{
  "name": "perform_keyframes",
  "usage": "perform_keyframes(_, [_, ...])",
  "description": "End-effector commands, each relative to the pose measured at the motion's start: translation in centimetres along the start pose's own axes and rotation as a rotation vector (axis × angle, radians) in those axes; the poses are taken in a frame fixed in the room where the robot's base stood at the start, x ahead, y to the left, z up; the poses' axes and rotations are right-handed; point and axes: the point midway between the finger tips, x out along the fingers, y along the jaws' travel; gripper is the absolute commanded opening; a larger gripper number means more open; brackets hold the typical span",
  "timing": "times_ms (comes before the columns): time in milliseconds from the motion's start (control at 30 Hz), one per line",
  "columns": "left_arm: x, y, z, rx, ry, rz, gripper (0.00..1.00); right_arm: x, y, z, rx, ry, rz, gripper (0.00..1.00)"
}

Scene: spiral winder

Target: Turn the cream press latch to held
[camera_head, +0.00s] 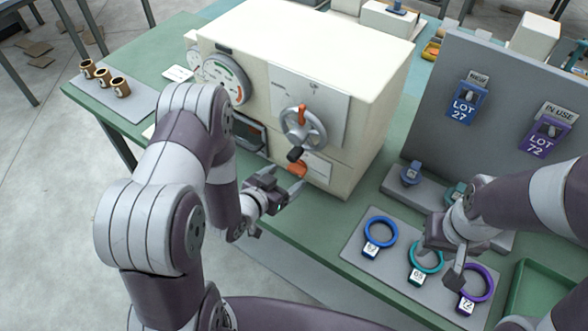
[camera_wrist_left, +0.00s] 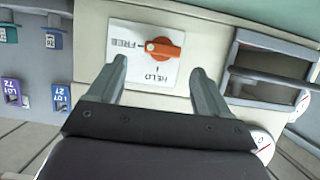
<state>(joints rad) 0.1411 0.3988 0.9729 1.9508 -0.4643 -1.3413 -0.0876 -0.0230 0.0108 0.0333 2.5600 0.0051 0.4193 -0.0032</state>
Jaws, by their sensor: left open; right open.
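The cream press (camera_head: 375,105) stands on the green bench. Its orange latch (camera_head: 298,170) sits low on the front face; it also shows in the left wrist view (camera_wrist_left: 166,48) on a white plate marked FREE and HELD, which appears upside down. The latch's pale-tipped end points toward FREE. My left gripper (camera_head: 287,184) is open in front of the latch; in the left wrist view its fingers (camera_wrist_left: 160,80) are spread, with the latch beyond and between them, and no contact is visible. My right gripper (camera_head: 447,266) is open above the rings at right.
A handwheel (camera_head: 303,130) with a dark knob sits above the latch, and a dial (camera_head: 226,78) is to its left. Blue, teal and purple rings (camera_head: 381,232) lie on a grey mat. Lot tags (camera_head: 466,103) hang on a grey board. Brown spools (camera_head: 103,76) stand far left.

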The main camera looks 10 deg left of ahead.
Motion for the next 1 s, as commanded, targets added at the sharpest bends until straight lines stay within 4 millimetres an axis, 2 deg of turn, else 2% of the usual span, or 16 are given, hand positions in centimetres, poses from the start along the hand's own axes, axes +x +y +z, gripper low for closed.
perform_keyframes(100, [2.4,0.1,-0.1,0.001,-0.001,0.002,0.79,-0.4,0.0,-0.1,0.000,0.000,0.000,0.43])
perform_keyframes(233, [4.1,0.0,0.0,0.000,-0.001,0.000,0.79,-0.6,0.0,-0.1,0.000,0.000,0.000,0.43])
perform_keyframes(367, [4.8,0.0,0.1,-0.001,-0.003,-0.001,0.79,-0.6,0.0,-0.1,0.000,0.000,0.000,0.43])
perform_keyframes(600, [4.9,-0.1,0.1,-0.001,-0.003,-0.002,0.79,-0.6,0.0,-0.1,0.000,0.000,0.000,0.43])
perform_keyframes(767, [4.8,-0.1,0.1,-0.001,-0.003,-0.002,0.27,-0.6,0.0,-0.1,0.000,0.000,0.000,0.43])
perform_keyframes(800, [4.8,-0.1,0.1,-0.001,-0.003,-0.002,0.23,-0.6,0.0,-0.1,0.000,0.000,0.000,0.43])
perform_keyframes(1000, [4.8,-0.1,0.1,-0.009,-0.003,0.002,0.23,-0.6,0.0,-0.1,0.000,0.000,0.000,0.43])
